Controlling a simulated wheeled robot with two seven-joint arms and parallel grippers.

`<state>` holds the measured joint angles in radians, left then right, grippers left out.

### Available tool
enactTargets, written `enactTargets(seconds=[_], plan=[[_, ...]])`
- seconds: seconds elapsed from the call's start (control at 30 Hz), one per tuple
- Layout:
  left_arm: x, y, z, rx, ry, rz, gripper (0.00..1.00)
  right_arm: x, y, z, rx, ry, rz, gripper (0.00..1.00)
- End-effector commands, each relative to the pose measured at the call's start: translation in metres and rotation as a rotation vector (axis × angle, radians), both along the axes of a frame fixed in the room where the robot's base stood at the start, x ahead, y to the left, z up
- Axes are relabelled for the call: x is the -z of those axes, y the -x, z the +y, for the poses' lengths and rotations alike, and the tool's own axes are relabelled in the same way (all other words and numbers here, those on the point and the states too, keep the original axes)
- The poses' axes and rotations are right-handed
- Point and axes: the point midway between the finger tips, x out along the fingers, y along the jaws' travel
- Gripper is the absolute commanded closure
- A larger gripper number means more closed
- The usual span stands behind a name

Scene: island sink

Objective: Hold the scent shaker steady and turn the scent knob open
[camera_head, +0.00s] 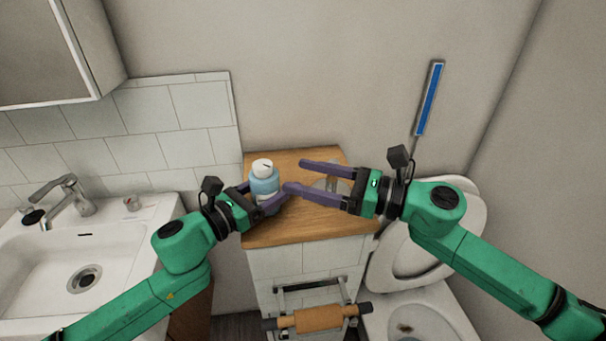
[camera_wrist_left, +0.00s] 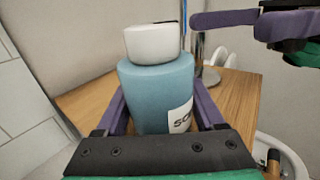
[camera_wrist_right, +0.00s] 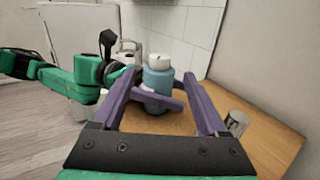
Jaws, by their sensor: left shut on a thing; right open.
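The scent shaker (camera_head: 264,184) is a light blue bottle with a white knob (camera_head: 262,167) on top, upright on the wooden counter. My left gripper (camera_head: 268,196) is shut around the bottle's body; in the left wrist view the blue body (camera_wrist_left: 155,85) sits between its fingers, below the white knob (camera_wrist_left: 152,42). A label shows partly at its lower right. My right gripper (camera_head: 293,175) is open and empty, to the right of the shaker. In the right wrist view the shaker (camera_wrist_right: 157,82) appears ahead between the spread fingers, apart from them.
The wooden counter (camera_head: 290,229) has free room in front. A metallic cylinder (camera_wrist_right: 236,123) stands to the right in the right wrist view. A sink (camera_head: 95,255) with a tap lies at left, a toilet (camera_head: 425,300) at right. A paper roll holder (camera_head: 317,319) hangs below.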

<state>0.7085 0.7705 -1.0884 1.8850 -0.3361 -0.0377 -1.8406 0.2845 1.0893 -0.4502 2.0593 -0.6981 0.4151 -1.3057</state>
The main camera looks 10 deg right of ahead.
Motion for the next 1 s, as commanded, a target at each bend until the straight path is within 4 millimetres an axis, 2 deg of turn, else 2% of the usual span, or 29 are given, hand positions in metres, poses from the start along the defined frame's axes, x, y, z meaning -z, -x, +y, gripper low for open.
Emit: enactTargets(seconds=[0.07,0.17,0.27,0.3,0.43,0.47,0.6,0.7,0.8,0.87,1.0], plan=[[0.001,0.0,0.0,-0.001,-0.001,0.001,0.95,-0.004,-0.002,0.005,0.018,-0.062,0.047,0.23],[0.001,0.0,0.0,-0.001,-0.001,0.001,0.95,-0.016,-0.007,0.015,0.072,-0.26,0.195,0.23],[0.0,0.0,0.0,-0.001,-0.001,0.001,0.95,-0.031,-0.01,0.029,0.119,-0.601,0.453,0.23],[0.0,0.0,0.0,-0.001,-0.001,0.001,0.95,-0.036,-0.009,0.033,0.127,-0.764,0.575,0.23],[0.0,0.0,0.0,-0.001,-0.001,0.001,0.95,-0.051,-0.003,0.037,0.1,-1.321,0.974,0.23],[0.001,0.0,0.0,-0.001,-0.001,0.001,0.95,-0.05,0.0,0.038,0.082,-1.457,1.08,0.23],[0.001,0.0,0.0,-0.001,-0.001,0.001,0.95,-0.024,0.023,0.048,0.025,-2.04,1.583,0.23],[0.001,0.0,0.0,-0.001,-0.001,0.001,0.95,-0.008,0.037,0.051,0.006,-2.321,1.798,0.23],[0.0,0.0,0.0,-0.001,-0.001,0.001,0.95,0.0,0.043,0.052,0.002,-2.457,1.889,0.23],[0.0,0.0,0.0,-0.001,-0.001,0.001,0.95,0.001,0.041,0.054,0.002,-2.482,1.905,0.23],[0.0,0.0,0.0,-0.001,0.0,0.0,0.95,0.0,0.018,0.059,-0.001,-2.483,1.9,0.23]])
